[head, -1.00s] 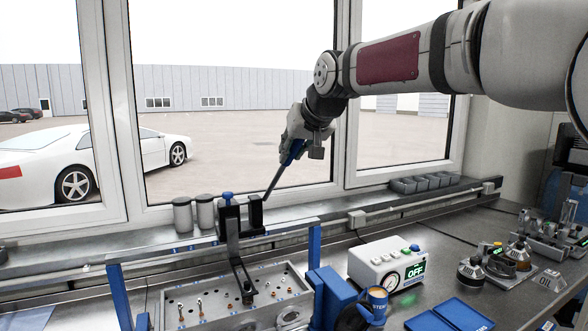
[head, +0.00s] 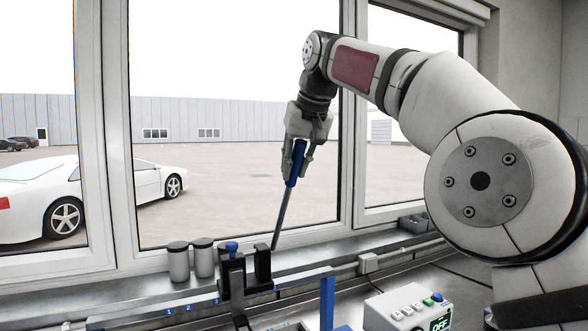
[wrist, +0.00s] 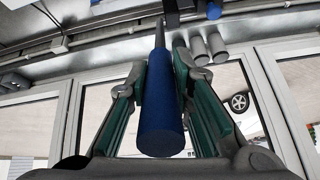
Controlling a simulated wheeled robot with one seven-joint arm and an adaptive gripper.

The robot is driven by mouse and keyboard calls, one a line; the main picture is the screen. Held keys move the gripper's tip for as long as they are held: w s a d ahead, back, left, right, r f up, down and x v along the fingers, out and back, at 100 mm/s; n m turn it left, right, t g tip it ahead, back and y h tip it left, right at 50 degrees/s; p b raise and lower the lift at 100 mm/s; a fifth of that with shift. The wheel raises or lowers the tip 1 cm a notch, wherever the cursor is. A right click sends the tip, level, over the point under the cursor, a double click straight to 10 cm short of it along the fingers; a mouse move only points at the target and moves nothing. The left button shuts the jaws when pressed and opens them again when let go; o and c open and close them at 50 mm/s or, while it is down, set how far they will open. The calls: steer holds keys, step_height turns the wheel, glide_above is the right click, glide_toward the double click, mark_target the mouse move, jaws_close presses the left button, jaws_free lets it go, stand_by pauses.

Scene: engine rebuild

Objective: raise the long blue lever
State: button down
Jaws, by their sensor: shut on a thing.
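The long lever has a blue handle (head: 294,168) and a thin grey rod (head: 281,218). It stands steeply, leaning a little to the right at its top. The rod's lower end meets a black upright bracket (head: 262,264). My gripper (head: 299,150) is at the lever's top, shut on the blue handle. In the wrist view the handle (wrist: 160,120) lies between my two green-padded fingers, its end towards the camera. The rod runs away from it to the bracket. The exact pivot is hidden.
Grey canisters (head: 178,263) stand left of the bracket near a small blue knob (head: 232,247). A white control box (head: 382,314) reading OFF is at lower right. Window frames (head: 347,150) rise behind the lever.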

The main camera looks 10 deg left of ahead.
mark_target(305, 140)
steer(key=shift+w+a+f, duration=0.1)
steer(key=shift+w+f, duration=0.05)
stand_by(0.3)
steer(key=c, duration=1.4)
jaws_free()
steer(key=shift+a, duration=0.1)
steer(key=shift+v, duration=2.65)
steer(key=shift+s+d, duration=0.4)
steer(key=shift+d, duration=0.05)
steer(key=shift+s+d, duration=1)
steer(key=shift+s, duration=0.5)
steer(key=shift+s+d, duration=0.95)
steer(key=shift+s, duration=0.55)
steer(key=shift+s+d, duration=1)
steer(key=shift+s, duration=0.5)
